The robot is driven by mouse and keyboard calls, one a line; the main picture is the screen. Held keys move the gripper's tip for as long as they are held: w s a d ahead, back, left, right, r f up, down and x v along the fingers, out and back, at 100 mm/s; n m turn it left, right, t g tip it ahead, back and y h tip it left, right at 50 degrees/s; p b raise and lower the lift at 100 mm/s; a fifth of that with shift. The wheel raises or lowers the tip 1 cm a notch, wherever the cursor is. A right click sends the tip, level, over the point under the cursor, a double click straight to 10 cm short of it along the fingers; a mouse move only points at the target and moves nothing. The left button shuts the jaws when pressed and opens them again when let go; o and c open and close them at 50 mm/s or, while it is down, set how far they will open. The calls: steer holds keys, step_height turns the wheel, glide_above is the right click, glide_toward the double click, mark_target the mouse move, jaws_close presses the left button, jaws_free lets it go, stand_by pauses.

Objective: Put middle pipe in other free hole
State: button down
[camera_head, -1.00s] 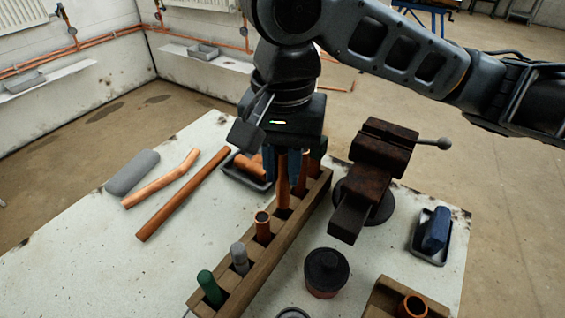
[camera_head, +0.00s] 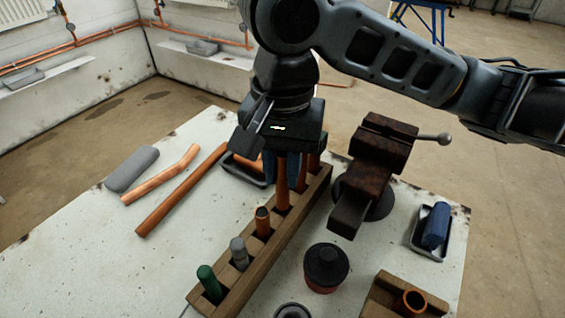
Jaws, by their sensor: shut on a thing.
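A long wooden rack (camera_head: 268,262) with a row of holes lies across the table. At its near end stand a green pipe (camera_head: 209,281), a grey pipe (camera_head: 239,253) and a short copper pipe (camera_head: 263,222). My gripper (camera_head: 283,170) points down over the rack and is shut on the middle copper pipe (camera_head: 283,188). That pipe is upright, with its lower end at the rack; I cannot tell how deep it sits in its hole. More copper pipe (camera_head: 313,162) shows behind, partly hidden by my gripper. No free hole shows clearly.
A rusty vise (camera_head: 375,165) stands close right of the rack. A dark round pot (camera_head: 326,267) and a wooden block (camera_head: 380,300) with a copper piece (camera_head: 413,301) are nearer. Loose copper pipes (camera_head: 182,202) and a dark tray (camera_head: 247,177) lie left. A blue item (camera_head: 436,225) lies right.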

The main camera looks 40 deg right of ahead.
mark_target(283, 188)
steer(key=shift+f, duration=0.45)
steer(key=shift+f+b, duration=0.85)
steer(key=shift+f, duration=0.55)
steer(key=shift+f, duration=0.15)
steer(key=shift+f, duration=0.3)
steer(key=c, duration=0.9)
jaws_free()
